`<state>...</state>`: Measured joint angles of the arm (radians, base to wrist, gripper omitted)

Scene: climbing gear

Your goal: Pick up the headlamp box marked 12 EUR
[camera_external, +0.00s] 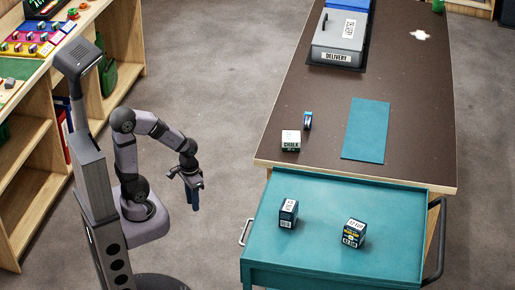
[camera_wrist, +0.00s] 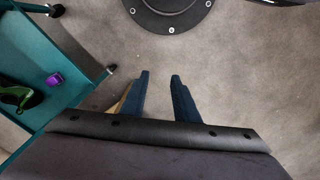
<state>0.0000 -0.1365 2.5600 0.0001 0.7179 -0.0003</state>
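A dark box marked 12 EUR (camera_external: 354,233) stands on the right part of the teal cart top (camera_external: 320,262) in the external view. A second dark box (camera_external: 288,213) with white labels stands to its left on the same cart; I cannot read its marking. My gripper (camera_external: 195,198) hangs over the floor to the left of the cart, pointing down, well apart from both boxes. In the wrist view my gripper (camera_wrist: 158,76) has its two blue fingers apart with only floor between them. Neither box shows in the wrist view.
A white chalk box (camera_external: 290,141) and a small blue item (camera_external: 308,121) stand on the dark table (camera_external: 400,75) behind the cart. A teal mat (camera_external: 366,128) and a grey delivery box (camera_external: 338,40) are there too. A wooden shelf (camera_external: 30,205) stands at left.

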